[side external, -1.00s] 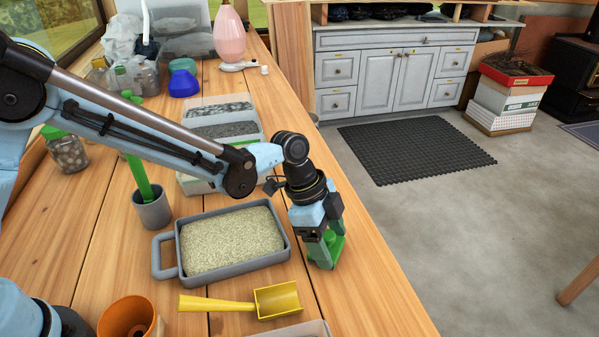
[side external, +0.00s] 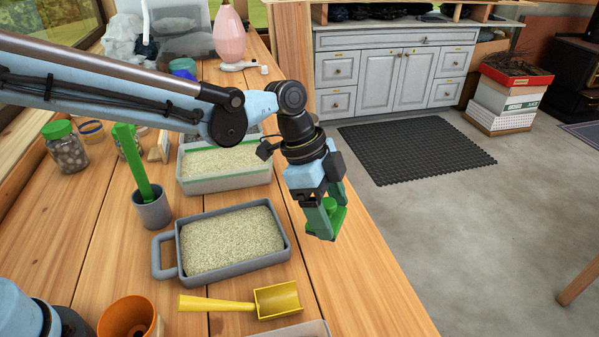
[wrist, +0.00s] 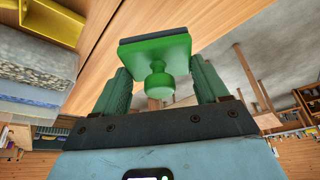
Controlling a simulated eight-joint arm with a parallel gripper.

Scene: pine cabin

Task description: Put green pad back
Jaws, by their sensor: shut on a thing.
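The green pad (wrist: 158,50) is a square green block with a round knob and a dark layer on its far face. My gripper (side external: 322,212) is shut on the pad and holds it above the right edge of the wooden bench, right of the grey tray. In the wrist view the fingers of my gripper (wrist: 160,88) stand on either side of the knob. In the side view the pad (side external: 335,217) is partly hidden by the fingers.
A grey handled tray (side external: 165,258) of pale grains sits left of my gripper. A yellow scoop (side external: 277,300) lies in front of it. Behind are a clear bin (side external: 225,183) of grains and a grey cup (side external: 152,210) with a green stick. An orange pot (side external: 128,318) stands front left.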

